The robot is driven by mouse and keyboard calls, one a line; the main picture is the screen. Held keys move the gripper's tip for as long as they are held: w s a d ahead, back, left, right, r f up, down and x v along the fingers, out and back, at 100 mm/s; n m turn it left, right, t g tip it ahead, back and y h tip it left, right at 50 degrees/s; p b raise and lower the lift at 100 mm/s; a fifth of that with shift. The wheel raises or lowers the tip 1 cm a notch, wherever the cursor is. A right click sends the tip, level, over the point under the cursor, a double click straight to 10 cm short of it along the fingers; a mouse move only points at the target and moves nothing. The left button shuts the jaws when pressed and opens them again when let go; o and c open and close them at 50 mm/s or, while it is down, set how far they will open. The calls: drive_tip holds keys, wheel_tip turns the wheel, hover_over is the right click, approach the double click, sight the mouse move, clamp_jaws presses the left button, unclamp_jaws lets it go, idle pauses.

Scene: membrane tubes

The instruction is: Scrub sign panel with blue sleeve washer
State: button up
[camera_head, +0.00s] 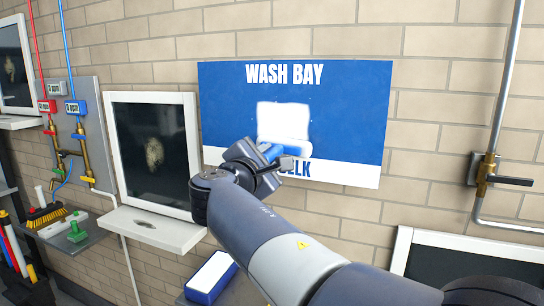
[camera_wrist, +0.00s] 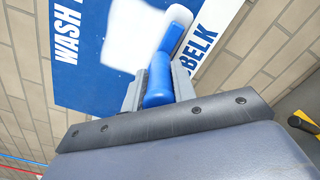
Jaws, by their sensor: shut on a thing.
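The sign panel (camera_head: 340,110) is a blue and white board on the brick wall, lettered "WASH BAY" at the top; it also shows in the wrist view (camera_wrist: 85,30). My gripper (camera_head: 266,162) is in front of its lower middle, shut on the blue handle of the washer (camera_head: 271,152). The wrist view shows the handle (camera_wrist: 158,82) between the two fingers. The washer's head reaches toward the panel; I cannot tell whether it touches. A white patch (camera_head: 283,115), which looks like foam, covers the panel's middle. My gripper and the washer hide part of the lower lettering.
A blue and white block (camera_head: 211,273) lies on a surface below the panel. A framed dark window (camera_head: 152,150) with a white sill is to the left. A pipe with a valve (camera_head: 486,168) is at the right. Brushes (camera_head: 45,212) sit on a shelf at far left.

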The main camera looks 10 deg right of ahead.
drive_tip(key=shift+b+v, duration=0.3)
drive_tip(key=shift+v, duration=2.05)
